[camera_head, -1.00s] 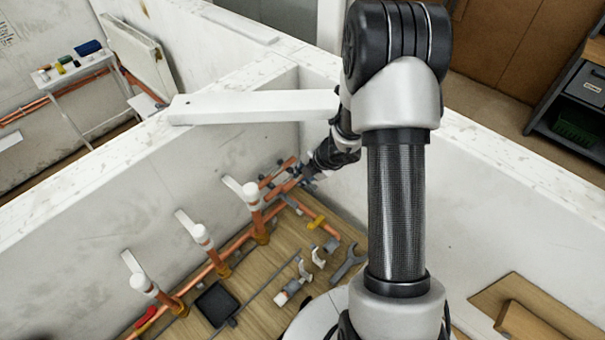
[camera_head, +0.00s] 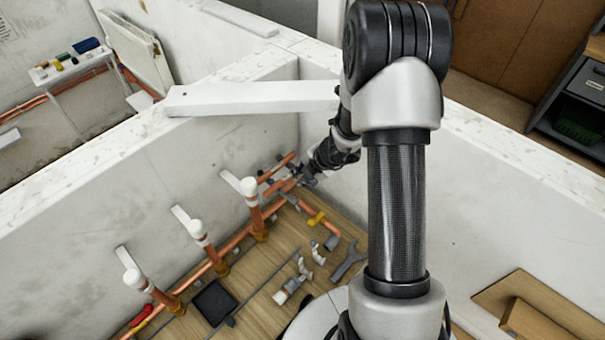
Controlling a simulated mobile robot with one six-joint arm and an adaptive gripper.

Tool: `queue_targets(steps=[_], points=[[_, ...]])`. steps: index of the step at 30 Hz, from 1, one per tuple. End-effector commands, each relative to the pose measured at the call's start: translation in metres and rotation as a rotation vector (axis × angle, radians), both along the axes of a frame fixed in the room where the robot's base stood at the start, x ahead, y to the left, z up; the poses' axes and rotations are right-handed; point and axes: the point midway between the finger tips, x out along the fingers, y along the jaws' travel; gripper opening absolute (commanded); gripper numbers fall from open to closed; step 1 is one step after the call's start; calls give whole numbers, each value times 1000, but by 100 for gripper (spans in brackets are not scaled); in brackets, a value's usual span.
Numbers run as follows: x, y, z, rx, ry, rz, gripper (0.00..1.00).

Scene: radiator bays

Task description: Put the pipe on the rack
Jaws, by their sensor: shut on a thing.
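My gripper (camera_head: 304,178) is low in the far corner of the bay, small and partly hidden by its own wrist. It is shut on a copper pipe (camera_head: 277,169), whose visible part reaches left from the fingers, slanting down to the left. Other copper pipework runs just below it, so the exact grip and the pipe's far end are hard to make out. I cannot tell for sure which fixture is the rack. Along the left wall stand copper uprights with white caps (camera_head: 196,228), each beside a white wall bracket.
A long copper run (camera_head: 236,243) lies along the left wall. White bay walls enclose the corner; a white beam crosses behind my arm.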

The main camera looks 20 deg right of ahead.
Motion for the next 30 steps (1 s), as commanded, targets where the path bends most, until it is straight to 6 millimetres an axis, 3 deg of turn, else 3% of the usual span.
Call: queue_targets(steps=[17,30], points=[[0,0,-1,0,0,0,0],[0,0,-13,0,0,0,0]])
